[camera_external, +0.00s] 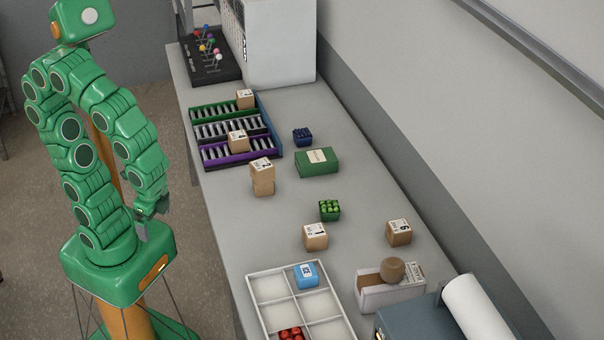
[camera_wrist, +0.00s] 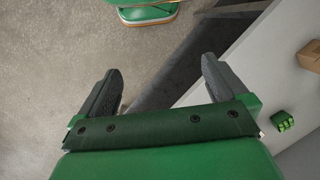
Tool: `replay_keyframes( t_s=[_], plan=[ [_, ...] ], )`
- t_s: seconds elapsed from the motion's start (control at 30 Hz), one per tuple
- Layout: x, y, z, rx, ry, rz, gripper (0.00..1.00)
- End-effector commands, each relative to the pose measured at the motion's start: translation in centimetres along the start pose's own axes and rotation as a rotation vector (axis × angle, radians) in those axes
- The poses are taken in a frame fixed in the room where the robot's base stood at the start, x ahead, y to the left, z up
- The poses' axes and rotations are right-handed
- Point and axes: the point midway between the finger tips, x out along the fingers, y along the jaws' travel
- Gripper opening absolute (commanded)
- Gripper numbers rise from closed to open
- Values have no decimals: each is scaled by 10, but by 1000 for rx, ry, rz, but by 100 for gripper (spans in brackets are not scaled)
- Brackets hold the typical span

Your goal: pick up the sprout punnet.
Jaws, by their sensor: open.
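The sprout punnet (camera_external: 329,211), a small dark green tub of bright green sprouts, stands upright on the grey table. In the external view it sits between the green box and a brown box marked 1. It also shows in the wrist view (camera_wrist: 283,121), at the right edge. My gripper (camera_external: 143,222) hangs low by my base, left of the table and well away from the punnet. In the wrist view my gripper (camera_wrist: 160,85) is open and empty, its two fingers wide apart over the floor and the table edge.
Brown boxes (camera_external: 315,236) (camera_external: 399,232) (camera_external: 262,176) stand near the punnet. A green box (camera_external: 317,162) and a blue punnet (camera_external: 302,137) are behind it. A white divided tray (camera_external: 258,315) lies in front. A roller rack (camera_external: 264,125) is at the back left. Bare table lies left of the punnet.

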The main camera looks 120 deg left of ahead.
Motion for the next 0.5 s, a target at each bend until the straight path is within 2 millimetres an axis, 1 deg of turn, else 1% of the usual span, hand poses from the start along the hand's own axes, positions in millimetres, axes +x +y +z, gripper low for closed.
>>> replay_keyframes(
  t_s=[0.03, 0.27, 0.5],
  plan=[
    [-10, 20, -6, 32, 34, 57, 100],
    [-10, 30, -36, -22, 34, 53, 100],
    [-18, 42, -67, -120, 1, 146, 100]
  ],
)
